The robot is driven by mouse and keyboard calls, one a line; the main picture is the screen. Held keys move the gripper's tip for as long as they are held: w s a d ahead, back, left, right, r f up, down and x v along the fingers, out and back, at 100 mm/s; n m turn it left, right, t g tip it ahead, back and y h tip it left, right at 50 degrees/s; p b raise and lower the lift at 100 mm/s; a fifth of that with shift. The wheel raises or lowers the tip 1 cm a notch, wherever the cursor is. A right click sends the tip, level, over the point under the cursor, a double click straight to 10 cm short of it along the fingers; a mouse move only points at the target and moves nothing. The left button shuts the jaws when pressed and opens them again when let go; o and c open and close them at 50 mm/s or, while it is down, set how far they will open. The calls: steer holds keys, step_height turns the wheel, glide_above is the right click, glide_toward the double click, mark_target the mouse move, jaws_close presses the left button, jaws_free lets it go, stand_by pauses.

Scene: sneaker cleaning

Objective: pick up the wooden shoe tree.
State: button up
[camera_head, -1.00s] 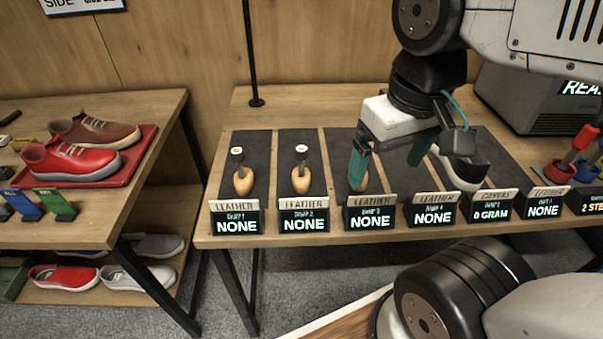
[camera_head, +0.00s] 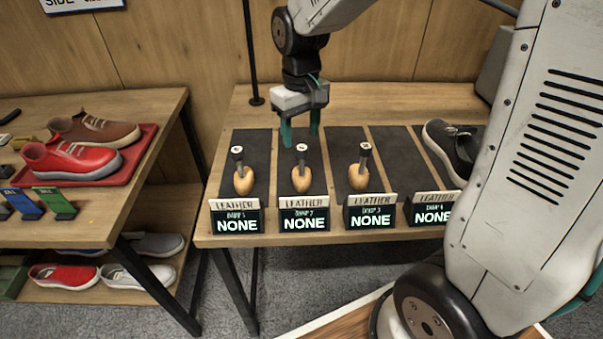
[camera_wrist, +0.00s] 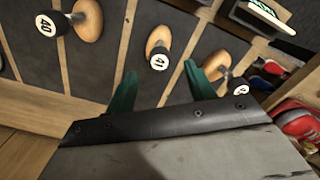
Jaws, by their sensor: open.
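Three wooden shoe trees with black handles stand on dark mats: the left (camera_head: 243,183), the middle (camera_head: 301,181) and the right one (camera_head: 358,178). In the wrist view the middle tree (camera_wrist: 160,39) has a round white cap marked 41, and the right tree (camera_wrist: 89,20) has one marked 40. The left tree (camera_wrist: 217,65) is partly hidden by a finger there. My gripper (camera_head: 300,132) is open and empty, above and behind the middle tree. Its green fingers (camera_wrist: 160,75) point toward that tree in the wrist view, with the 41 cap between and beyond the tips.
A display sign (camera_head: 304,221) reading LEATHER and NONE fronts the middle mat, with similar signs alongside. A black shoe (camera_head: 452,150) lies to the right. Red and brown sneakers sit on a red tray (camera_head: 145,152) on the left table. My arm covers the right side.

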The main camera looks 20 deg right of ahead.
mark_target(302, 147)
steer(key=f, duration=0.7)
steer(key=shift+s+f, duration=0.25)
steer(key=shift+f, duration=0.05)
jaws_close()
